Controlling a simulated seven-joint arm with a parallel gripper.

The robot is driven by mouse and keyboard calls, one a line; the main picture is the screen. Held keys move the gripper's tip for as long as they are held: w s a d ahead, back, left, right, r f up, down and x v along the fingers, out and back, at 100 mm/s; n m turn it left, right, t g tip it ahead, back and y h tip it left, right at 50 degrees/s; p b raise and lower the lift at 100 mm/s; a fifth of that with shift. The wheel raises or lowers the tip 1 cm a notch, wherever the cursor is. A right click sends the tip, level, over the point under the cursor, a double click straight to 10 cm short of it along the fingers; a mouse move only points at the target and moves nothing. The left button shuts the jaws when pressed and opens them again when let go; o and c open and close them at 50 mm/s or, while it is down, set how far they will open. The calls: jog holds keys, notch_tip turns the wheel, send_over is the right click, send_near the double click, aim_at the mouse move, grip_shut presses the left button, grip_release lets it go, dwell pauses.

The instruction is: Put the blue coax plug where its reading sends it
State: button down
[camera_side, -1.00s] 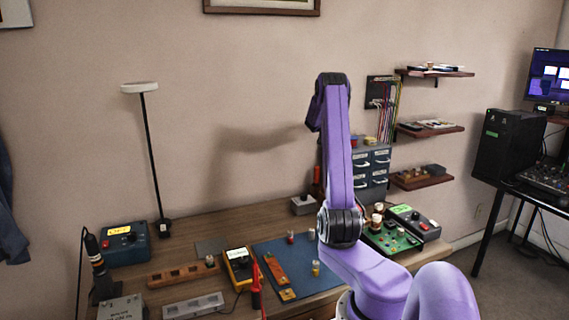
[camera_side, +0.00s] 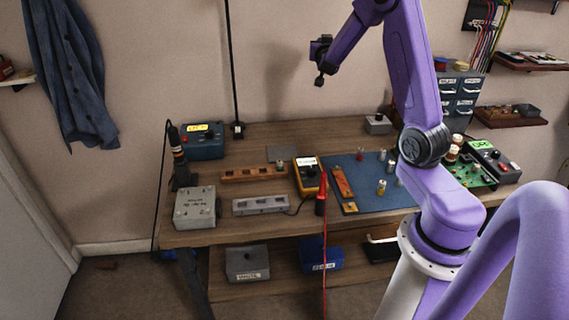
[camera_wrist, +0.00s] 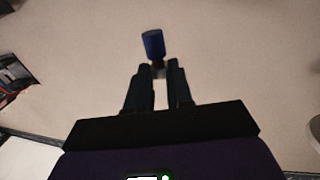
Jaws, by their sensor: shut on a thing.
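My gripper (camera_wrist: 160,70) is shut on the blue coax plug (camera_wrist: 153,42), which sticks out past the fingertips in the wrist view. In the side view my gripper (camera_side: 319,66) hangs high above the back of the wooden bench, well apart from everything on it; the plug's colour is not clear there. A yellow meter (camera_side: 307,177) with a light display stands mid-bench; its reading is too small to make out. A wooden slotted block (camera_side: 254,173) and a grey slotted block (camera_side: 261,205) lie to its left.
A blue mat (camera_side: 365,190) right of the meter holds small plugs and an orange strip (camera_side: 343,182). A blue instrument (camera_side: 202,142), grey box (camera_side: 196,207) and green circuit board (camera_side: 470,175) stand around. Below are a grey bin (camera_side: 247,263) and blue bin (camera_side: 322,257).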

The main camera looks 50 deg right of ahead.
jog(key=w+a+f+n+t+y, duration=0.1)
jog(key=w+a+n+t+y, duration=0.2)
jog(key=a, duration=0.6)
jog(key=w+a+f+n+t+y, duration=0.2)
jog(key=a+t+y, duration=0.1)
jog(key=a, duration=0.6)
jog(key=s+a+f+n+t+y, duration=0.1)
jog(key=s+a+n+y, duration=0.1)
jog(key=a, duration=0.8)
jog(key=s+a+f+n+t+y, duration=0.1)
jog(key=s+a+n+y, duration=0.1)
jog(key=a+n+y, duration=0.2)
jog(key=a+y, duration=0.3)
jog(key=a, duration=0.4)
jog(key=shift+f, duration=0.25)
jog(key=s+f+m+h, duration=0.2)
jog(key=s+h, duration=0.3)
jog(key=s, duration=0.3)
jog(key=shift+m+g, duration=0.3)
jog(key=shift+m, duration=0.2)
jog(key=shift+w, duration=0.1)
